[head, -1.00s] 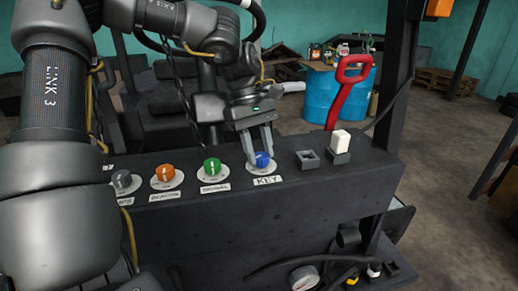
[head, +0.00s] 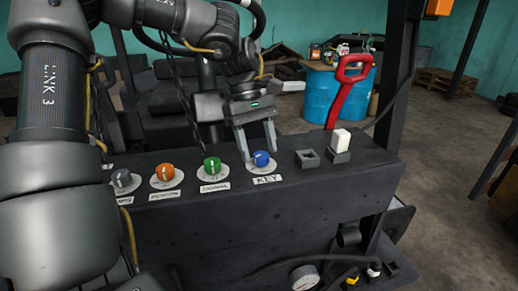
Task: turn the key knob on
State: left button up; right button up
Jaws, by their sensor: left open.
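The blue key knob (head: 262,158) sits on a round white plate on top of the dark panel (head: 340,181), above a label reading KEY (head: 267,180). My left gripper (head: 259,153) comes down from above and behind it. Its two fingers are open and spread, one to the left of the knob and one just behind its right side. I cannot tell whether either finger touches the knob. My right gripper is not in view.
Left of the key are a green knob (head: 211,166), an orange knob (head: 164,173) and a grey knob (head: 122,180). To the right are a square socket (head: 307,158), a white rocker (head: 341,139) and a red lever handle (head: 350,80). A blue barrel stands behind.

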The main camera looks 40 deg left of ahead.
pick_arm(q)
jog(key=v, duration=0.5)
jog(key=shift+d+r, duration=0.1)
jog(key=p+v, duration=0.2)
jog(key=v, duration=0.3)
jog(key=shift+s, duration=0.1)
